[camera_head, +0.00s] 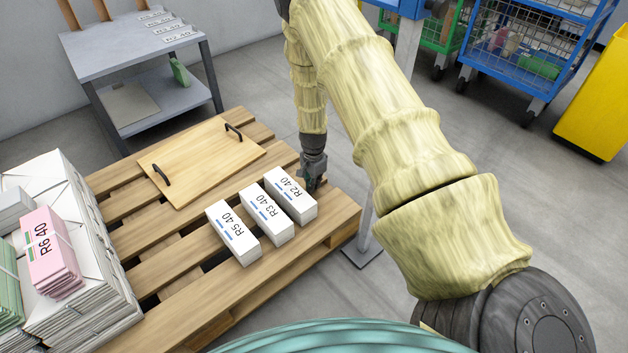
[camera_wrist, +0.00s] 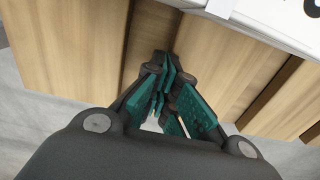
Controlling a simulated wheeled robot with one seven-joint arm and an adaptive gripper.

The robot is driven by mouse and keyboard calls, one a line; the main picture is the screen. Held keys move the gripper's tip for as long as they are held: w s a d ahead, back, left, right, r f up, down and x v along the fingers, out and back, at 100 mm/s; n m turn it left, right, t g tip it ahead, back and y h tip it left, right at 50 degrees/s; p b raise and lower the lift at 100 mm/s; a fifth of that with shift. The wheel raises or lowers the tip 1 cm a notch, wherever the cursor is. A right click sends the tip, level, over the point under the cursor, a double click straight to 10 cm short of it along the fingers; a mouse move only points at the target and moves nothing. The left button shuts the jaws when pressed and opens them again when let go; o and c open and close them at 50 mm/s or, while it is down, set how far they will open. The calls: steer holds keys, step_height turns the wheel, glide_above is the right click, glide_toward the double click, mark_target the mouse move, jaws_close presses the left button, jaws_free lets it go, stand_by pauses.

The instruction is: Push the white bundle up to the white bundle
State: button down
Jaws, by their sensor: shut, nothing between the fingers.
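Three white bundles stand in a row on the wooden pallet (camera_head: 140,249): the R5 40 bundle (camera_head: 233,233) at left, the R3 40 bundle (camera_head: 267,214) in the middle and the R2 40 bundle (camera_head: 291,196) at right. Narrow gaps show between them. My gripper (camera_head: 311,183) is shut and empty, pointing down just right of the R2 40 bundle; I cannot tell if it touches. In the wrist view, my teal-padded fingers (camera_wrist: 165,110) are close together over pallet slats. A white bundle's edge (camera_wrist: 265,22) shows at the top right.
A wooden board (camera_head: 203,158) with two black handles lies on the pallet behind the bundles. Tall white stacks at left carry a pink R6 40 bundle (camera_head: 50,252) and a green bundle (camera_head: 8,295). A grey table (camera_head: 125,43) stands behind; blue cart (camera_head: 530,45) and yellow bin (camera_head: 595,100) at right.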

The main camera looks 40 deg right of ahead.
mark_target(297, 193)
steer(key=shift+a+r+b, duration=0.15)
steer(key=shift+a+b, duration=0.2)
steer(key=shift+a, duration=0.55)
steer(key=shift+a+r+b, duration=0.1)
steer(key=shift+a+b, duration=0.2)
steer(key=shift+a, duration=0.6)
steer(key=shift+s+a+r+p, duration=0.1)
steer(key=shift+a+r+p, duration=0.1)
steer(key=shift+a+p, duration=1)
steer(key=shift+s+a+f+p, duration=0.15)
steer(key=shift+a+p, duration=0.2)
steer(key=shift+a, duration=0.35)
steer(key=shift+d, duration=0.2)
